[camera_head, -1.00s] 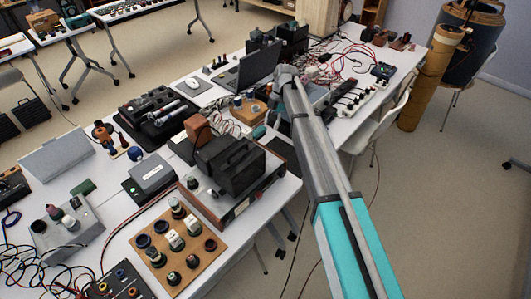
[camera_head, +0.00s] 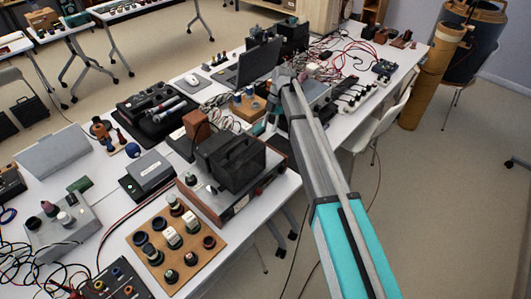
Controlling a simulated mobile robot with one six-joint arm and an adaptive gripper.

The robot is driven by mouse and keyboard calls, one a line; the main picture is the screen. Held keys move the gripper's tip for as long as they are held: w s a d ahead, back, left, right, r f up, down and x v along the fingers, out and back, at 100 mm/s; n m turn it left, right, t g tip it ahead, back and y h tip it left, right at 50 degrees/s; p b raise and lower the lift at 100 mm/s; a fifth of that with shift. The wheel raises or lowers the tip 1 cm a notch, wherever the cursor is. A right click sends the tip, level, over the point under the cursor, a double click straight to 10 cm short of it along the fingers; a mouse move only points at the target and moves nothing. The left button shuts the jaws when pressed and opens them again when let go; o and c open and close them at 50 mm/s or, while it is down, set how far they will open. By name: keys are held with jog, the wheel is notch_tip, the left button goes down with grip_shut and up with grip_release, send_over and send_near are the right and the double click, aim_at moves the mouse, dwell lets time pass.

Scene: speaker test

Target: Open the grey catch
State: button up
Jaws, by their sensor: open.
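I cannot pick out the grey catch; it is too small or hidden at this distance. My arm reaches from the lower right over the long table, and its end is near the table's middle. My gripper (camera_head: 266,112) is small and partly hidden there, beside a wooden box (camera_head: 247,107). Its jaws are open, and I see nothing held between them. A dark box with a handle (camera_head: 232,161) stands on a wood-sided device (camera_head: 249,196), nearer than my gripper.
A black laptop (camera_head: 256,65) and a tangle of red and white wires lie beyond my gripper. A black tray (camera_head: 155,117), a grey box (camera_head: 148,174) and a wooden panel with knobs (camera_head: 204,258) crowd the table's left and near parts. A white chair (camera_head: 378,134) stands right of the table.

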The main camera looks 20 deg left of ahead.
jog(key=shift+b+x, duration=4.6)
jog(key=shift+x, duration=0.75)
